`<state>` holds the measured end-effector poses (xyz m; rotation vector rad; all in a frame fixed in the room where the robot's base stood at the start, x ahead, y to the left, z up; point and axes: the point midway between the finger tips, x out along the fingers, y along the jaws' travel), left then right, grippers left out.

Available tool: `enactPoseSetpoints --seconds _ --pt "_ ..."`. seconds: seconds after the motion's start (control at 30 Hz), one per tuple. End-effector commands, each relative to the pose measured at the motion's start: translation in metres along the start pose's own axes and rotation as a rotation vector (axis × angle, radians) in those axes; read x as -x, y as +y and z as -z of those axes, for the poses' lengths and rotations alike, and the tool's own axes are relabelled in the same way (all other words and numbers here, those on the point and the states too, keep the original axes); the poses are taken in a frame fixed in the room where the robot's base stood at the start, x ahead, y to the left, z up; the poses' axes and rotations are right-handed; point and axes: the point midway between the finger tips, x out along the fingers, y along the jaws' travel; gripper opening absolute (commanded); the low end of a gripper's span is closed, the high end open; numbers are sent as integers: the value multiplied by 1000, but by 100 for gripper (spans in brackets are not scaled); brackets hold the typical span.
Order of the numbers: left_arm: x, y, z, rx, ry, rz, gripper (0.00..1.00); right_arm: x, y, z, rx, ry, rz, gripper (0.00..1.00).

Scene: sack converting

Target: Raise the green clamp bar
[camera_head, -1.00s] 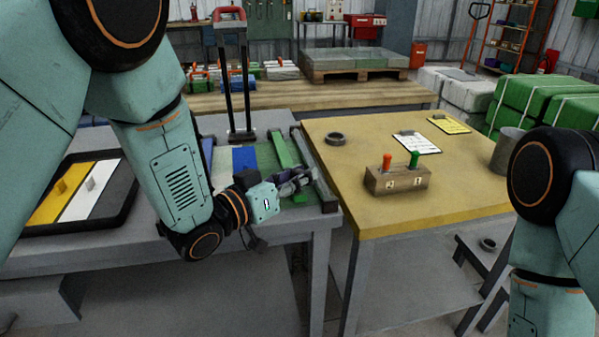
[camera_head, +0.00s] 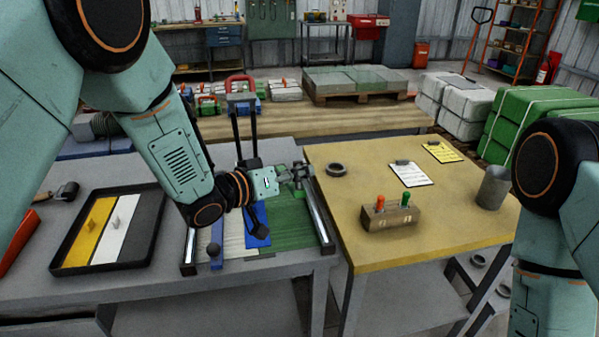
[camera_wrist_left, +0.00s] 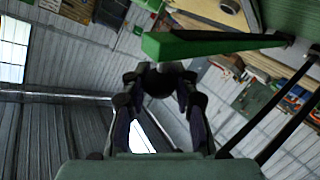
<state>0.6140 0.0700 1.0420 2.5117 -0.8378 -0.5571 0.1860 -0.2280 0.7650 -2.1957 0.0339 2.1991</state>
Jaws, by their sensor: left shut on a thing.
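The green clamp bar (camera_wrist_left: 205,43) shows clearly in the left wrist view, running from its free end to a dark pivot at the right. A dark round knob (camera_wrist_left: 160,82) sits below its free end. My left gripper (camera_wrist_left: 159,88) is shut on this knob, with a finger on each side. In the head view my left gripper (camera_head: 297,178) is above the right part of the sack bed, over the green panel (camera_head: 290,232). The bar is mostly hidden there behind the gripper. My right arm is at the right edge; its gripper is out of frame.
A blue bar (camera_head: 217,236) lies along the bed's left side. A black tray (camera_head: 140,242) with yellow, white and grey strips is to its left. The yellow table (camera_head: 375,245) at right carries a wooden block (camera_head: 391,217), papers and a metal cup (camera_head: 493,188).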

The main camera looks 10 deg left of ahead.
Motion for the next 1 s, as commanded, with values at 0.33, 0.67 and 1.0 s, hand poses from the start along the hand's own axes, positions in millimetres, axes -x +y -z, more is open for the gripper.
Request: enactPoseSetpoints --seconds 0.33,0.67,1.0 --pt "-2 5 46 91 -52 12 0 52 0 0 0 0 0 35" --pt "-5 4 65 145 -86 18 0 76 0 0 0 0 0 35" --pt "-6 2 69 160 -97 20 0 81 -1 0 0 0 0 35"
